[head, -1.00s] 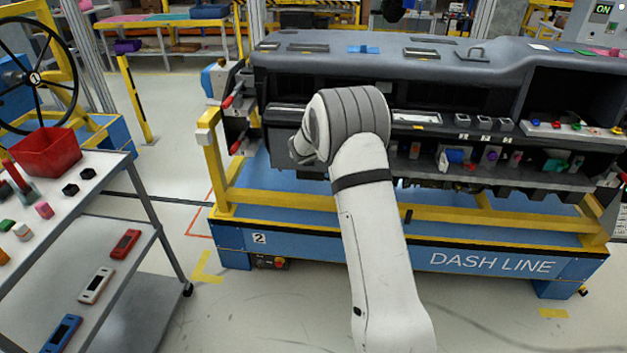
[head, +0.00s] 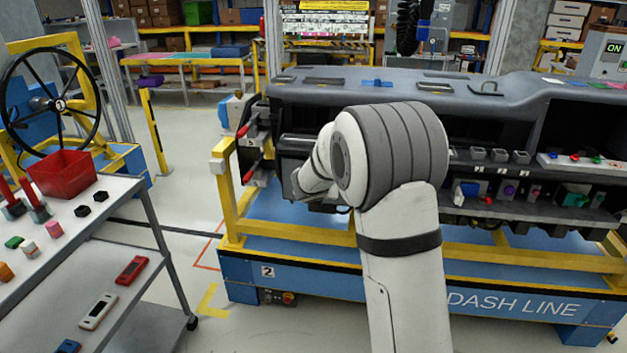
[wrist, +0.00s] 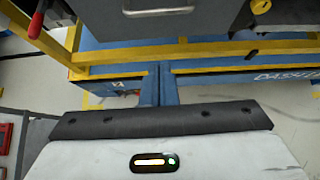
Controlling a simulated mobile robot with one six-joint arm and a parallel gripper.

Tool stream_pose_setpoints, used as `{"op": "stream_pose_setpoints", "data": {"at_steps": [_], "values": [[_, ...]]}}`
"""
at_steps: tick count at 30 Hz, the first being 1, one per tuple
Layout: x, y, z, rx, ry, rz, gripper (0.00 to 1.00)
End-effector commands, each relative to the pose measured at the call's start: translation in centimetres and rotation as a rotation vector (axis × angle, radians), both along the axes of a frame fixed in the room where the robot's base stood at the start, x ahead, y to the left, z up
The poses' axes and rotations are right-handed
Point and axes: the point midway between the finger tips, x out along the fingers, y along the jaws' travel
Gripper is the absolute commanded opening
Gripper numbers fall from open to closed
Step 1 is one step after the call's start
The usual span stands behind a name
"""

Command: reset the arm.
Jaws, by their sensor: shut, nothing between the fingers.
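My arm (head: 400,270) rises in the middle of the head view, in front of the dashboard module, with its elbow bent and its forearm pointing away to the left. My gripper's fingers are hidden from the head view. In the wrist view my gripper (wrist: 159,72) shows as two blue-grey fingers side by side, closed together with nothing between them. Beyond them are the yellow rail and blue base of the dash line stand.
The dashboard module (head: 400,97) sits on the yellow and blue stand (head: 330,285). A grey trolley (head: 115,265) with a red bin (head: 62,175) and small parts stands at left. A black handwheel (head: 48,103) is behind it. Clear floor lies between trolley and stand.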

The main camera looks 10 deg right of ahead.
Motion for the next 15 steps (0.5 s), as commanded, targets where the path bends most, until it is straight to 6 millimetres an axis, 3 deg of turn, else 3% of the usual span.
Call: {"op": "stream_pose_setpoints", "data": {"at_steps": [2, 5, 9, 15], "values": [[-0.7, -0.4, 0.9, 0.03, -0.011, -0.041, 0.0], [-3.5, -2.0, 3.2, 0.17, -0.058, -0.225, 0.0], [-10.0, -4.6, 6.6, 0.461, -0.149, -0.607, 0.0], [-21.0, -6.2, 8.6, 0.881, -0.259, -1.188, 0.0]]}}
